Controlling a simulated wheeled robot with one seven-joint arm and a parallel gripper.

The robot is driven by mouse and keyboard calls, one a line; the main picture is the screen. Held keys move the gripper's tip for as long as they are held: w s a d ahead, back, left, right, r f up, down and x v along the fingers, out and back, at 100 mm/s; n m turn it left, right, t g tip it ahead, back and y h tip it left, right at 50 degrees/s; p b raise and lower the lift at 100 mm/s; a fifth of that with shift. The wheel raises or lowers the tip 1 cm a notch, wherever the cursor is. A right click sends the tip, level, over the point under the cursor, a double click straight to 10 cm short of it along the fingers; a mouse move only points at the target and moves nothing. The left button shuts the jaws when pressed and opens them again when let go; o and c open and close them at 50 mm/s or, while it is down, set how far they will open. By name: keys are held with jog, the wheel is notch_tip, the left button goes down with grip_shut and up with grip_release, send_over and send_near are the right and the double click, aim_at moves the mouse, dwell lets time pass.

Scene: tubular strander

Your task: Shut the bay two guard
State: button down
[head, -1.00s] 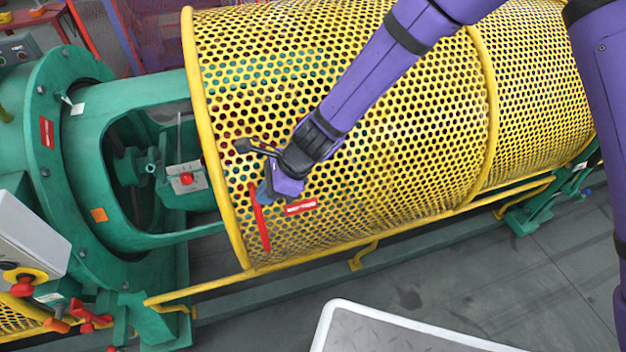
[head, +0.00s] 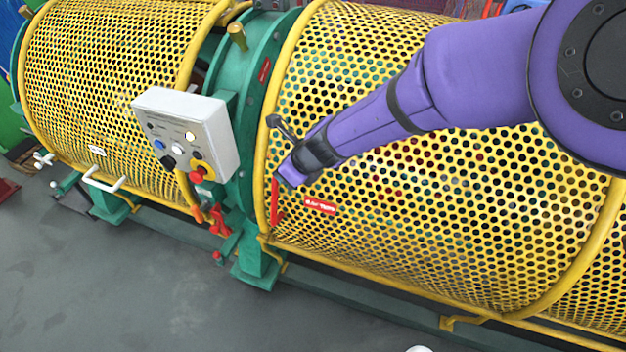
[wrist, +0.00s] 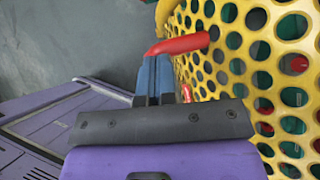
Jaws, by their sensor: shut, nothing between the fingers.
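The bay two guard (head: 430,240) is a yellow perforated drum cover with a small red label (head: 320,206), too blurred to read surely. Its left rim stands close against the green ring plate (head: 262,85), with no wide opening showing between them. A red bar handle (head: 274,207) is fixed near that rim; it also shows in the wrist view (wrist: 185,44). My gripper (head: 280,181) is at the upper part of the handle. In the wrist view its blue fingers (wrist: 154,62) are together and empty, tips right by the handle; I cannot tell whether they touch it.
A grey control box (head: 185,130) with an emergency stop button (head: 203,172) juts out left of the ring plate. Another yellow guard (head: 110,80) with a white handle (head: 103,184) stands further left. Red fittings (head: 220,222) sit low between the guards. The floor (head: 120,285) in front is clear.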

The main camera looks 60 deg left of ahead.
jog(key=shift+s+a+f, duration=0.1)
jog(key=shift+s+a, duration=0.55)
jog(key=shift+a, duration=0.2)
jog(key=shift+s+a, duration=0.25)
